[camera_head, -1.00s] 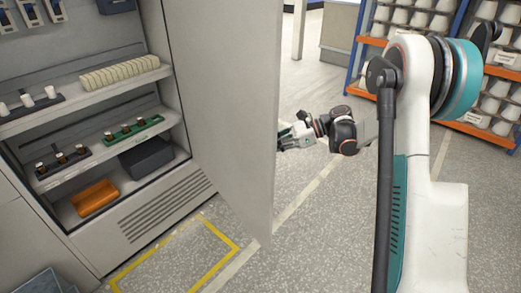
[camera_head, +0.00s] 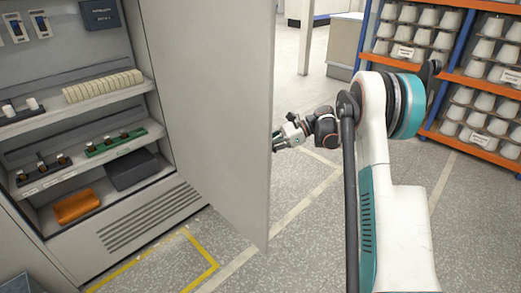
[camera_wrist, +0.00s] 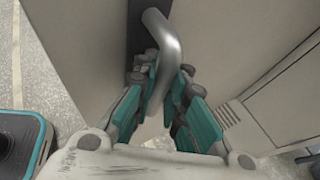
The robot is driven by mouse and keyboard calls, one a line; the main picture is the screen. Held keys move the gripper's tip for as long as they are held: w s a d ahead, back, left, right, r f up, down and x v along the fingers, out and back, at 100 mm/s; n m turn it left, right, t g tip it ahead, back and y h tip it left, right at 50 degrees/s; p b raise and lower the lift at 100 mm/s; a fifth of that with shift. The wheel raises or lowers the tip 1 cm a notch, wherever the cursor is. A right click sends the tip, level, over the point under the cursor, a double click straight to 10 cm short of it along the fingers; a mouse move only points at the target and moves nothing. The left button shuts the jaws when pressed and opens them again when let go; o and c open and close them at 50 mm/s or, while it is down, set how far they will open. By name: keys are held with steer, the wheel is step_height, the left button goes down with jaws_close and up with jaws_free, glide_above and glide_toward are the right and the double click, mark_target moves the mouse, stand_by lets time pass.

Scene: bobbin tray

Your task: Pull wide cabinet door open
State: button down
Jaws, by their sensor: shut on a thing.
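The wide cabinet door (camera_head: 215,110) is a grey panel standing well open, swung out from the cabinet, with the shelves exposed to its left. In the wrist view a curved metal bar handle (camera_wrist: 164,45) runs down between the teal fingers of my gripper (camera_wrist: 162,95). The fingers are shut on the handle. In the head view my gripper (camera_head: 286,137) is at the door's free edge, on its far side. The handle and fingertips are hidden there by the door panel.
Cabinet shelves hold a row of cream bobbins (camera_head: 103,86), a green bobbin tray (camera_head: 117,143), a dark box (camera_head: 132,169) and an orange bin (camera_head: 77,206). A blue-orange rack (camera_head: 465,75) with white cones stands at right. Open floor (camera_head: 305,225) lies between door and arm.

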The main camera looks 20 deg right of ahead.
steer(key=shift+s+d+f, duration=0.1)
steer(key=shift+s+d, duration=0.05)
steer(key=c, duration=1.9)
jaws_free()
steer(key=shift+d, duration=0.15)
steer(key=v, duration=1.1)
steer(key=shift+d+r, duration=0.25)
steer(key=shift+d, duration=0.05)
